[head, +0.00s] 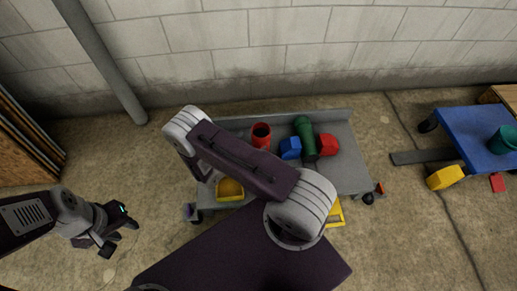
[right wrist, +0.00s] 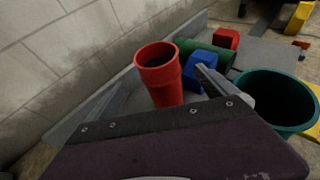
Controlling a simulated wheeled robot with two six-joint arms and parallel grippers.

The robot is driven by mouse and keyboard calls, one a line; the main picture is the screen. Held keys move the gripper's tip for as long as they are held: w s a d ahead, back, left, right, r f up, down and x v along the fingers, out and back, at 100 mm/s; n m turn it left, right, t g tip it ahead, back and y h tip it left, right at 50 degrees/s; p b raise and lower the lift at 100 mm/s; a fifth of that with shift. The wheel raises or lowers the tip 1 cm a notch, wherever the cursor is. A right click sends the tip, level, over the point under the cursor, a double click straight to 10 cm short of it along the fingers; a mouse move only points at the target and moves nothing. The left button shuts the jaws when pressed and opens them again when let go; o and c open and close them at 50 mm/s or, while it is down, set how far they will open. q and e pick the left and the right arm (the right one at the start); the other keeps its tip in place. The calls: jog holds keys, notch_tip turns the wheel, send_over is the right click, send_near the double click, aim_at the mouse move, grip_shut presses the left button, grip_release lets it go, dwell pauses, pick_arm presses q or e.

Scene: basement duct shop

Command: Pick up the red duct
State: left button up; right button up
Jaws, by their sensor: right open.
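The red duct (head: 261,135) is an upright open-topped red tube standing on the grey cart, partly hidden by my right arm in the head view. In the right wrist view the red duct (right wrist: 160,78) stands ahead of my right gripper (right wrist: 155,92), between the lines of its two spread fingers. The right fingers are apart with nothing visibly held, and the duct's lower part is hidden by the gripper body. In the head view the right gripper is hidden by the arm. My left gripper (head: 118,232) hangs over the floor at the left, its fingers apart and empty.
The grey cart (head: 348,160) also carries a blue block (head: 290,148), a green tube (head: 305,135), a red block (head: 328,145) and a yellow piece (head: 229,189). A teal open container (right wrist: 278,98) is close on the right. A blue cart (head: 470,135) stands right.

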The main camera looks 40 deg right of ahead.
aim_at(262, 133)
jog(key=b+x, duration=0.1)
jog(key=x, duration=0.2)
jog(key=shift+s+f+b, duration=0.1)
jog(key=shift+f+b, duration=0.05)
jog(key=shift+b, duration=0.2)
jog(key=shift+d, duration=0.35)
jog(key=shift+w+d+f+b, duration=0.25)
jog(key=shift+w+b, duration=0.05)
jog(key=shift+b, duration=0.15)
jog(key=b+x, duration=0.2)
jog(key=x, duration=0.2)
jog(key=shift+w+f+b, duration=0.1)
jog(key=shift+b, duration=0.3)
jog(key=shift+d, duration=0.2)
jog(key=shift+w, duration=0.1)
grip_shut()
